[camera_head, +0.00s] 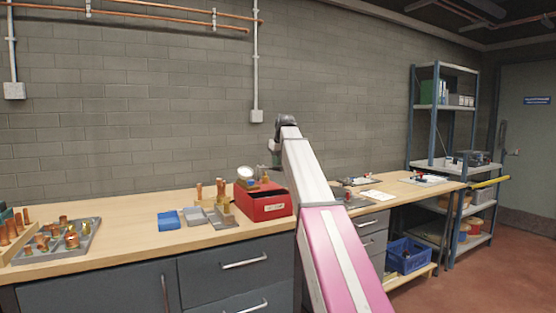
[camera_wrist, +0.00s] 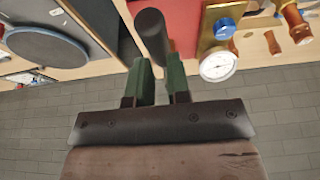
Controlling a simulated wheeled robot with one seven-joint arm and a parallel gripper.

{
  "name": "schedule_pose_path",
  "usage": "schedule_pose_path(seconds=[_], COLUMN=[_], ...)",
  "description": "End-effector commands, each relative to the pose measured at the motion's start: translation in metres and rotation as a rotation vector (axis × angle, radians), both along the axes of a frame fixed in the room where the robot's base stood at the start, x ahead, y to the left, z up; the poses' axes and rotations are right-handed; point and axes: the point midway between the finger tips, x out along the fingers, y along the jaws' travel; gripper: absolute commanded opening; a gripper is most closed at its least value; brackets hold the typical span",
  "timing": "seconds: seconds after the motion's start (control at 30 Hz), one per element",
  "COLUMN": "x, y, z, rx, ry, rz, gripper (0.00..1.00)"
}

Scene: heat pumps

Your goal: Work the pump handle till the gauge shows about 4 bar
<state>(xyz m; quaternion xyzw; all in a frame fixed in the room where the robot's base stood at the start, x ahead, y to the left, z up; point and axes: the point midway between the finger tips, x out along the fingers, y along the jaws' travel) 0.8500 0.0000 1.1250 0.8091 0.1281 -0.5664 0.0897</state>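The test pump has a red box tank (camera_head: 265,206) on the workbench, and its red side also shows in the wrist view (camera_wrist: 178,14). The round white gauge (camera_head: 246,173) sits on its brass fitting, below a blue knob (camera_wrist: 225,28) in the wrist view. The gauge face (camera_wrist: 218,66) is too small and blurred to read. The dark pump handle (camera_wrist: 151,32) reaches in between the green fingertips of my gripper (camera_wrist: 160,72). The fingers stand close together on either side of it and appear closed on it. My arm hides much of the handle in the head view.
Papers (camera_head: 378,195) and tools lie to the right. A shelf rack (camera_head: 446,120) stands at the far right. A brick wall backs the workbench.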

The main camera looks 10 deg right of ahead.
Motion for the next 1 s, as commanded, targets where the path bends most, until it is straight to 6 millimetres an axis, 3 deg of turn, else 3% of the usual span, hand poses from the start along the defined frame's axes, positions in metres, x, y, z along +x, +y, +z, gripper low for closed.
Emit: schedule_pose_path(seconds=[0.9,1.0], x=[0.0,0.0], y=[0.0,0.0], z=[-0.049,-0.047], rx=[0.001,0.0], ry=[0.001,0.0], rz=[0.0,0.0], gripper=[0.16,0.16])
